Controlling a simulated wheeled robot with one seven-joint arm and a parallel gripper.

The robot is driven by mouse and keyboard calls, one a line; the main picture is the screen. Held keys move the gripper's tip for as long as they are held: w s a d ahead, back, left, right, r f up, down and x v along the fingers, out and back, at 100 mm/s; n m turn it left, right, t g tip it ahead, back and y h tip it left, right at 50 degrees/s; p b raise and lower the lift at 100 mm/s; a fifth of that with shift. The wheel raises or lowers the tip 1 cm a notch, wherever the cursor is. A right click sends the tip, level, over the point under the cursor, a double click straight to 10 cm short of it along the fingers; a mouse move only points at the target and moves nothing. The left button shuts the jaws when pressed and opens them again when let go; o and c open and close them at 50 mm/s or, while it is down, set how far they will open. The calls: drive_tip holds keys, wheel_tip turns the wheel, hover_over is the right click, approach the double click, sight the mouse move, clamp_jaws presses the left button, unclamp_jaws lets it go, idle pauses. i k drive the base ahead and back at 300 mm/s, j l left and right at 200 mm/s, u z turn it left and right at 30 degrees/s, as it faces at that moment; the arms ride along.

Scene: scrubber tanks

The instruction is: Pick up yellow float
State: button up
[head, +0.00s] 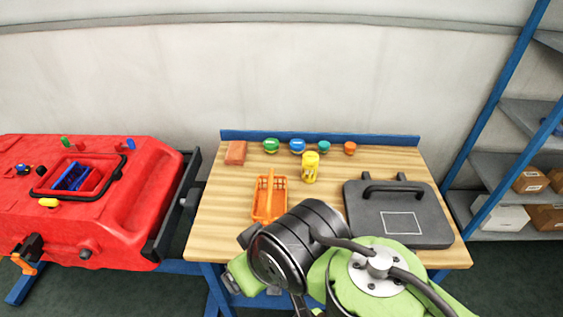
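A yellow cylinder-like piece with a banded top (310,167) stands upright on the wooden workbench, right of the orange basket; it looks like the yellow float. A smaller yellow piece (48,203) lies on top of the red tank at the left. My arm reaches in from the bottom of the head view, over the front of the bench. The fingers of my gripper cannot be made out, and nothing is seen touching the yellow cylinder.
The workbench (215,215) has a raised blue back edge. Along it sit a reddish block (236,152) and several small coloured pieces. An orange basket (262,199) stands left of centre, a dark grey case (425,225) at right. Blue shelving (497,165) stands further right.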

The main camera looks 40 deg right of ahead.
sight(310, 163)
drive_tip(key=z, duration=1.4)
drive_tip(key=i+l+u, duration=0.1)
drive_tip(key=u, duration=0.3)
drive_tip(key=l+u, duration=0.15)
drive_tip(key=u, duration=0.3)
drive_tip(key=l+u, duration=0.15)
drive_tip(key=u, duration=0.25)
drive_tip(key=l+u, duration=0.2)
drive_tip(key=u, duration=0.2)
drive_tip(key=i, duration=0.05)
